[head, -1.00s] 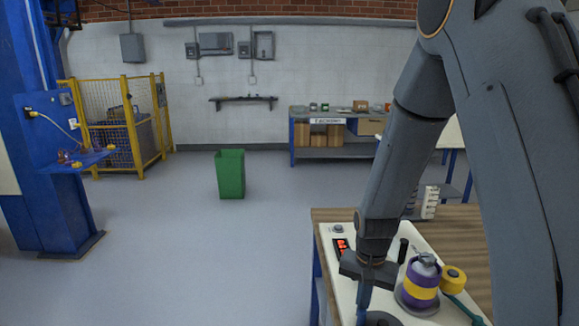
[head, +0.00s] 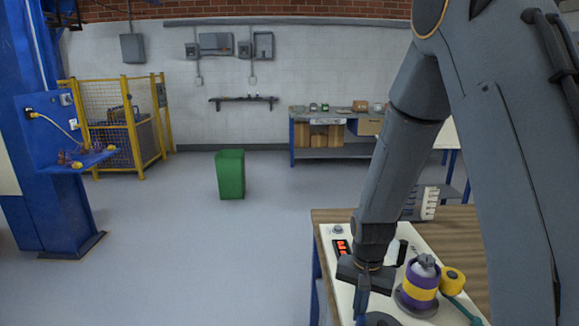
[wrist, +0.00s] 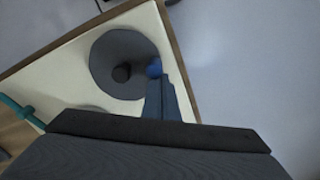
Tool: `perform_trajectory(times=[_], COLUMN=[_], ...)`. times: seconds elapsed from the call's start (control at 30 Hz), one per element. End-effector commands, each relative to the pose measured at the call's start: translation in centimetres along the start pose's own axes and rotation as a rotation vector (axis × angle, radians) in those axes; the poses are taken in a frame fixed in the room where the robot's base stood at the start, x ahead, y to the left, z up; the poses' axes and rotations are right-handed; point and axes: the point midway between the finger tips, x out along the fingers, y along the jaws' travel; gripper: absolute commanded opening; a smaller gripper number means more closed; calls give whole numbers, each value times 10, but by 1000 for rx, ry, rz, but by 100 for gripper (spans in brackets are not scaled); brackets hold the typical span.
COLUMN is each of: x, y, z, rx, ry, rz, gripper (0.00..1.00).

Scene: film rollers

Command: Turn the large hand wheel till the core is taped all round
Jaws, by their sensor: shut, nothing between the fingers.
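The large hand wheel is a dark grey disc with a black hub; the wrist view shows most of it (wrist: 108,50), and its edge shows at the bottom of the head view (head: 380,319). A blue knob (wrist: 154,68) sits near its rim. My gripper (wrist: 160,80) is shut and empty, its fingertips right beside the knob; I cannot tell whether they touch it. The core (head: 421,275) stands upright on a grey round base, purple with a yellow band round its middle. Its far side is hidden. A yellow tape roll (head: 453,280) on a teal arm is beside it.
The cream machine panel (head: 340,290) with a red display (head: 341,248) lies on a wooden bench (head: 470,225). A green bin (head: 230,175) stands on the open floor. A shelf table (head: 325,140) is at the back wall.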

Motion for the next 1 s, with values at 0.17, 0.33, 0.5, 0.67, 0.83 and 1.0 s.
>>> perform_trajectory(times=[0.17, 0.33, 0.5, 0.67, 0.83, 1.0], x=[-1, 0, 0, 0, 0, -1], y=[1, 2, 1, 1, 3, 6], z=[7, 15, 15, 15, 19, 28], rx=[0, 0, 0, 0, -1, -1], ry=[-1, -3, -1, 0, 0, -3], rz=[1, 2, 1, 0, 0, 2], gripper=[0, 0, 0, 0, 0, 0])
